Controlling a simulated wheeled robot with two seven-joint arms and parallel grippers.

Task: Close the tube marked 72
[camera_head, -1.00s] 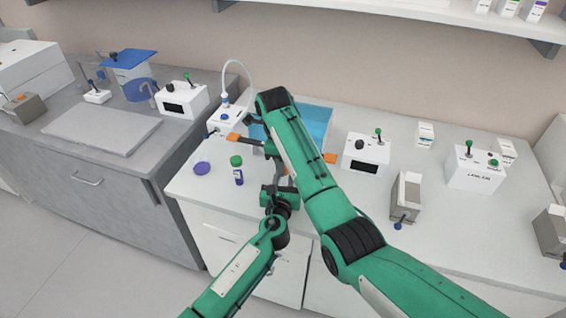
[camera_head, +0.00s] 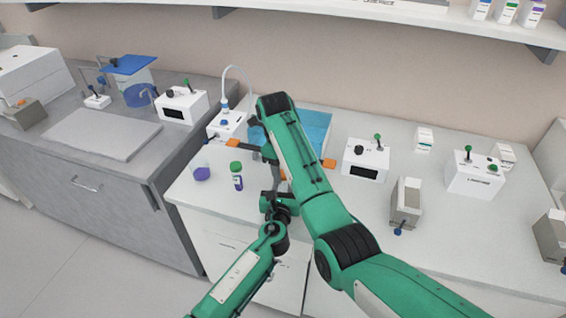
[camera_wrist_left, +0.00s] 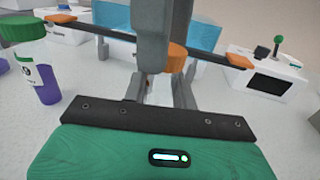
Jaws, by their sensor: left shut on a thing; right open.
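A labelled tube (camera_head: 238,183) with a green cap (camera_head: 235,168) stands on the white counter. It also shows at the left edge of the left wrist view (camera_wrist_left: 47,85), with purple contents; I cannot read its number. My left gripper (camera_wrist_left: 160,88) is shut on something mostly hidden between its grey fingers. A round orange piece like a cap (camera_wrist_left: 177,57) shows just beyond them. My right gripper (camera_head: 270,152) is open, reaching down close to the left one. Its grey body (camera_wrist_left: 165,35) covers part of the orange piece. My right arm hides most of this spot in the head view.
A purple cup-like item (camera_head: 201,173) stands left of the tube. A dark bar with orange ends (camera_head: 329,163) crosses in front of a blue tray (camera_head: 318,125). White devices with knobs (camera_head: 365,157) stand right and left. A grey holder (camera_head: 406,203) stands right.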

